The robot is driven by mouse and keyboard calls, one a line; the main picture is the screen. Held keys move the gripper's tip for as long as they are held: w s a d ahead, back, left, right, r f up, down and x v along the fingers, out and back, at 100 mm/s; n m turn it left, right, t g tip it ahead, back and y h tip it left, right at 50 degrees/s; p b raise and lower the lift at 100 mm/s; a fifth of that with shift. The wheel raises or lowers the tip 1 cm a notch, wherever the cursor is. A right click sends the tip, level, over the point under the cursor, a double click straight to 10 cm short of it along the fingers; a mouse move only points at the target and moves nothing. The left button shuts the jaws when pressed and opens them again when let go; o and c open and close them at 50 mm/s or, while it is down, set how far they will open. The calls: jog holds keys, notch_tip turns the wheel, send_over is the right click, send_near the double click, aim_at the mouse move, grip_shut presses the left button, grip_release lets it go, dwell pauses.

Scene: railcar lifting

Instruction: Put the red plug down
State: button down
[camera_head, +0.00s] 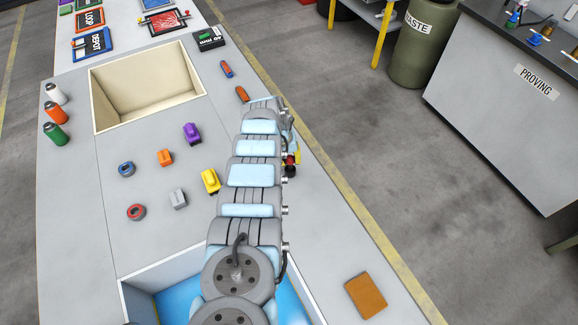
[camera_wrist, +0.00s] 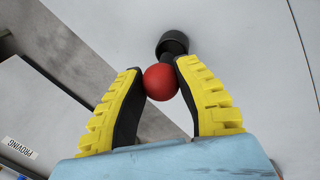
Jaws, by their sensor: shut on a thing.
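The red plug (camera_wrist: 161,82) has a round red head and a black stem that ends in a wider black cap. In the wrist view my gripper (camera_wrist: 161,70), with yellow ribbed fingers and black pads, is shut on its red head. The black end points away from the gripper toward a pale grey surface, and I cannot tell if it touches. In the head view, the red plug (camera_head: 290,160) shows small beside my arm, near the right edge of the grey table (camera_head: 110,220). My arm hides much of the gripper there.
A cream open bin (camera_head: 95,95) is sunk in the table, and a blue-floored one (camera_head: 170,290) is in front. A brown block (camera_head: 366,296) lies front right. The right table strip between is clear.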

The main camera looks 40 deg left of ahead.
aim_at(290, 165)
jog(key=shift+f, duration=0.1)
jog(key=shift+w+a+f+b, duration=0.2)
jog(key=shift+f+b, duration=0.25)
jog(key=shift+b, duration=0.5)
jog(key=shift+s+b+x, duration=0.1)
jog(key=shift+b+x, duration=0.5)
jog(key=shift+s+b+x, duration=0.15)
jog(key=shift+b+x, duration=0.4)
jog(key=shift+x, duration=0.05)
jog(key=shift+a, duration=0.1)
jog(key=shift+f, duration=0.2)
jog(key=c, duration=0.8)
grip_release()
jog(key=shift+c, duration=0.2)
